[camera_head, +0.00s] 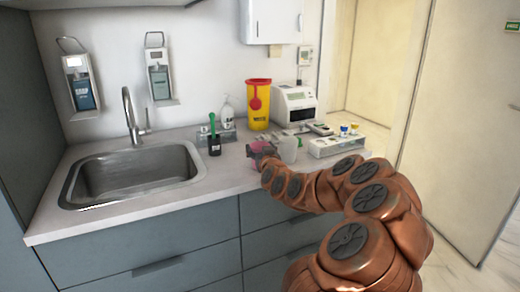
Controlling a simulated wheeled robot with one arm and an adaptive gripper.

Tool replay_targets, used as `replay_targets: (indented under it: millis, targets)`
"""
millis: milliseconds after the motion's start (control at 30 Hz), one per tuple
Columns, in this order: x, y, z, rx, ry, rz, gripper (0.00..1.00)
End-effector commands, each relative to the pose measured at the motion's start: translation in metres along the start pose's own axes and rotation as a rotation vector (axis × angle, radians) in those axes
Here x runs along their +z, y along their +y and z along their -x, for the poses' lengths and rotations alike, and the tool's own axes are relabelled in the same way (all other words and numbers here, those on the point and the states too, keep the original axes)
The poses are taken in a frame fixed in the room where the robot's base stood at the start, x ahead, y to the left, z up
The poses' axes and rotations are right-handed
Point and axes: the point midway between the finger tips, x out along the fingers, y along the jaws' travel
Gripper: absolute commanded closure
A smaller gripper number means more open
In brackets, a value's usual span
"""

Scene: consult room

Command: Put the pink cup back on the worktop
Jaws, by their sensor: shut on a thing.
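The pink cup (262,147) is at the end of my arm in the head view, small and partly hidden by the gripper. My gripper (256,153) is shut on the pink cup over the worktop (215,172), to the right of the sink. I cannot tell whether the cup's base touches the worktop or is held just above it.
A whitish cup (288,150) stands close to the right of my gripper. A black pot with a green-handled brush (214,143), a yellow bin (258,105), a white device (294,105) and a white tray (336,145) stand around. The sink (130,175) is at left.

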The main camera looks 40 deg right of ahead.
Motion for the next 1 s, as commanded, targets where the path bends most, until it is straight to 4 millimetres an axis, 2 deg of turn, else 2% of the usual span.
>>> replay_targets:
  millis: [200,233,467,933,1000]
  targets:
    - [0.0042,-0.0001,0.0,0.0,0.0,0.0,0.72]
    - [0.004,-0.0001,0.0,0.0,0.0,0.0,0.29]
    - [0.0031,-0.0002,0.0001,0.0,-0.001,0.0,0.05]
    - [-0.0026,-0.0002,0.0,0.0,-0.001,-0.001,0.05]
    - [-0.0003,0.0013,0.006,0.002,0.001,-0.001,0.05]
